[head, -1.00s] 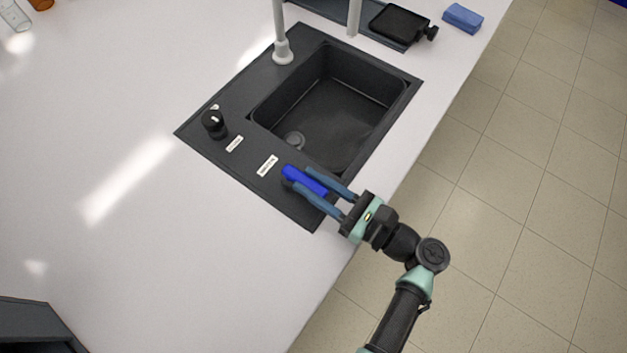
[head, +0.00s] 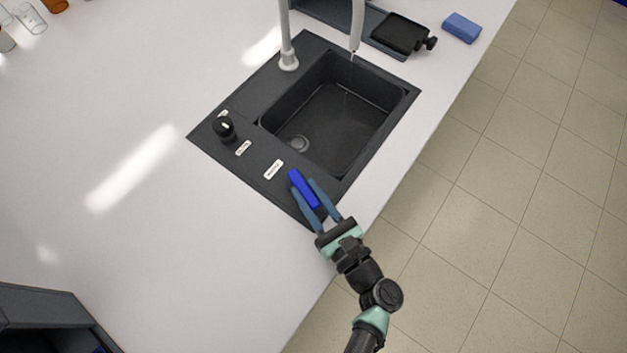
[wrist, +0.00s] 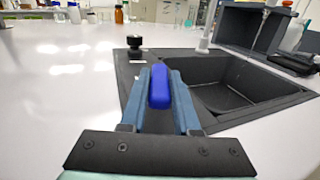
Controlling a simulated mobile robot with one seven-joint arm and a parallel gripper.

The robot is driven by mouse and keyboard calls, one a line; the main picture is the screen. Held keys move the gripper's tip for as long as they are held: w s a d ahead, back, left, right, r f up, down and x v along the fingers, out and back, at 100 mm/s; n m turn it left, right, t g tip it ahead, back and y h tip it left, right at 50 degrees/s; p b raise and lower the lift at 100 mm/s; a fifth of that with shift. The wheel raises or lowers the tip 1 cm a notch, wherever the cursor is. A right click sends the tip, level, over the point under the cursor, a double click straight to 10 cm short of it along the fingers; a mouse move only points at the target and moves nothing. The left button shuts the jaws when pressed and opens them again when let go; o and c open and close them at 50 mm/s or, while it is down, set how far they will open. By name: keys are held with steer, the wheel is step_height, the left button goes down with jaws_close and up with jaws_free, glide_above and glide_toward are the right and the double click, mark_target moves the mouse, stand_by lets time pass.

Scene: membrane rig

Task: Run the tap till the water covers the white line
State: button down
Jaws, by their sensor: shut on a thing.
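The blue tap lever (head: 299,180) sits on the dark sink surround, near its front corner. My gripper (head: 304,188) is shut on the lever, one finger along each side. In the wrist view the lever (wrist: 160,84) stands between the two blue-grey fingers. The grey tap spout (head: 357,28) hangs over the far end of the black sink basin (head: 345,115). A thin stream of water (head: 347,92) falls from it. The basin floor shows the round drain (head: 299,144). I cannot make out a white line or a water level.
A black knob (head: 223,128) and small white labels (head: 273,169) are on the surround left of the basin. A black tray-like item (head: 401,34) and a blue sponge (head: 462,27) lie at the back right.

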steer(key=shift+s+a+m+t+h, duration=0.15)
steer(key=shift+a+m+t+h, duration=0.1)
steer(key=shift+m+t+h, duration=0.5)
steer(key=shift+g, duration=0.35)
steer(key=c, duration=0.6)
jaws_free()
steer(key=shift+c, duration=0.2)
steer(key=b+v, duration=0.2)
steer(key=v, duration=1.1)
steer(key=shift+a, duration=0.1)
